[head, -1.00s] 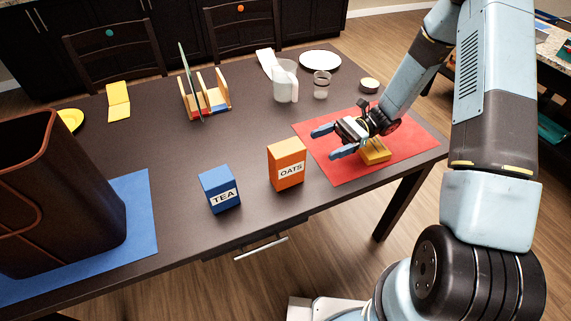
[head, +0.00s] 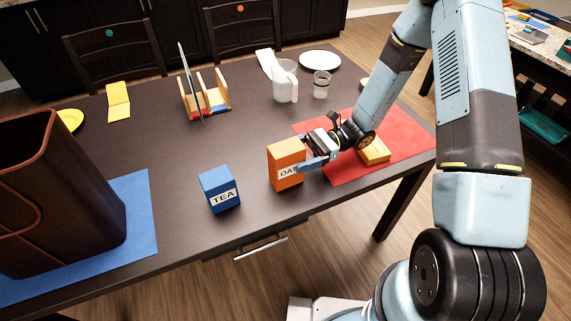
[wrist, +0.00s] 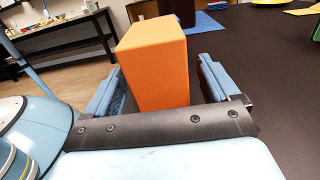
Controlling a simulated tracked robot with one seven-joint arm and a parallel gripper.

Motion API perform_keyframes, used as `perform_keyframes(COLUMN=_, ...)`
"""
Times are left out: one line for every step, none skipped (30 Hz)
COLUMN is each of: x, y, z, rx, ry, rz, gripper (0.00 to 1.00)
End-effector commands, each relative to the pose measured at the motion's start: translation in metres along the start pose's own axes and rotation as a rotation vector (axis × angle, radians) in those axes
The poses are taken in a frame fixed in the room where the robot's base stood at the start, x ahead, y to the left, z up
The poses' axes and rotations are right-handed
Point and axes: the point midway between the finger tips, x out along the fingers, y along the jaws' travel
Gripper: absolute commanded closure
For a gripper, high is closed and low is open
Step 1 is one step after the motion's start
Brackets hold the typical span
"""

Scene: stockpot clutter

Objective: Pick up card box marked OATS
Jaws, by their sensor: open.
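The orange OATS card box (head: 283,161) stands upright on the dark table, and its label is partly covered by a finger of my gripper. My gripper (head: 302,157) is open at the right side of the box. In the wrist view the orange box (wrist: 155,65) stands between the two blue fingers of my gripper (wrist: 162,85). Gaps show between the box and the fingers, so it is not clamped.
A blue TEA box (head: 219,189) stands left of the OATS box. A yellow block (head: 375,151) lies on the red mat (head: 405,140). A large dark bin (head: 60,200) stands on the blue mat (head: 140,215) at left. A rack (head: 204,97) and a jug (head: 285,82) stand farther back.

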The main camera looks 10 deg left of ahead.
Motion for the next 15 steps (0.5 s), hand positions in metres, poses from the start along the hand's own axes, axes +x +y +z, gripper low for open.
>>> perform_keyframes(x=0.008, y=0.001, z=0.002, rx=0.000, ry=0.000, rz=0.005, gripper=0.12)
perform_keyframes(x=0.013, y=0.001, z=0.003, rx=0.000, ry=-0.001, rz=0.006, gripper=0.12)
perform_keyframes(x=0.018, y=0.001, z=0.004, rx=0.000, ry=-0.001, rz=0.005, gripper=0.12)
perform_keyframes(x=0.022, y=0.001, z=0.005, rx=0.000, ry=-0.001, rz=0.005, gripper=0.12)
perform_keyframes(x=0.026, y=0.001, z=0.005, rx=0.000, ry=-0.001, rz=0.005, gripper=0.12)
perform_keyframes(x=0.031, y=0.001, z=0.005, rx=0.000, ry=-0.002, rz=0.004, gripper=0.12)
perform_keyframes(x=0.034, y=0.001, z=0.005, rx=0.000, ry=-0.002, rz=0.004, gripper=0.12)
perform_keyframes(x=0.037, y=0.001, z=0.005, rx=0.000, ry=-0.002, rz=0.004, gripper=0.12)
perform_keyframes(x=0.039, y=0.001, z=0.005, rx=0.000, ry=-0.001, rz=0.004, gripper=0.12)
perform_keyframes(x=0.041, y=0.001, z=0.005, rx=0.000, ry=-0.001, rz=0.003, gripper=0.12)
perform_keyframes(x=0.042, y=0.001, z=0.005, rx=0.001, ry=-0.001, rz=0.003, gripper=0.12)
perform_keyframes(x=0.043, y=0.001, z=0.005, rx=0.001, ry=-0.001, rz=0.002, gripper=0.12)
perform_keyframes(x=0.043, y=0.001, z=0.005, rx=0.000, ry=-0.001, rz=0.002, gripper=0.12)
perform_keyframes(x=0.043, y=0.001, z=0.005, rx=0.000, ry=-0.001, rz=0.002, gripper=0.12)
perform_keyframes(x=0.043, y=0.001, z=0.005, rx=0.000, ry=-0.001, rz=0.002, gripper=0.12)
